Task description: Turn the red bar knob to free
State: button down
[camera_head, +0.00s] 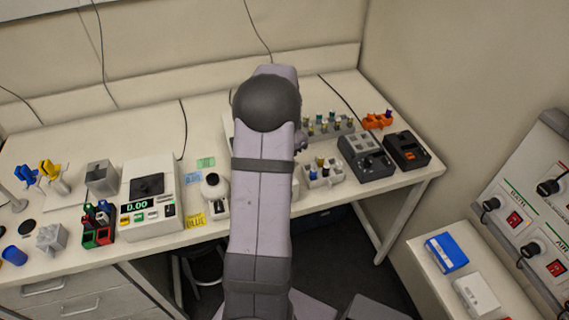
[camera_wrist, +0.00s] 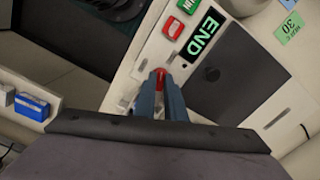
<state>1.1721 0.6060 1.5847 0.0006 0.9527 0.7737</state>
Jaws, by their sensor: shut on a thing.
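The red bar knob (camera_wrist: 160,73) sits near the edge of a white instrument (camera_wrist: 148,52) in the wrist view. My gripper (camera_wrist: 160,84) has its two blue-grey fingers closed on either side of the knob, covering most of it. The instrument has a black display (camera_wrist: 203,40) reading END in green, a dark square plate, and green and red buttons. The knob's angle and its markings are hidden by the fingers. In the head view, my arm hides the gripper and the knob.
The bench holds a balance (camera_head: 150,199) reading 0.00, coloured labels, vial racks and dark devices (camera_head: 406,150). A blue box (camera_head: 446,252) lies on the side surface at right, beside switch panels. Dark floor shows between the bench and that surface.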

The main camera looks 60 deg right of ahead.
jog(key=m, duration=0.4)
jog(key=shift+d+r+m, duration=0.1)
jog(key=shift+d+m, duration=0.05)
jog(key=shift+m, duration=0.25)
dwell(0.4)
jog(key=c, duration=1.8)
grip_release()
jog(key=shift+r+b, duration=1.2)
jog(key=shift+r, duration=2.45)
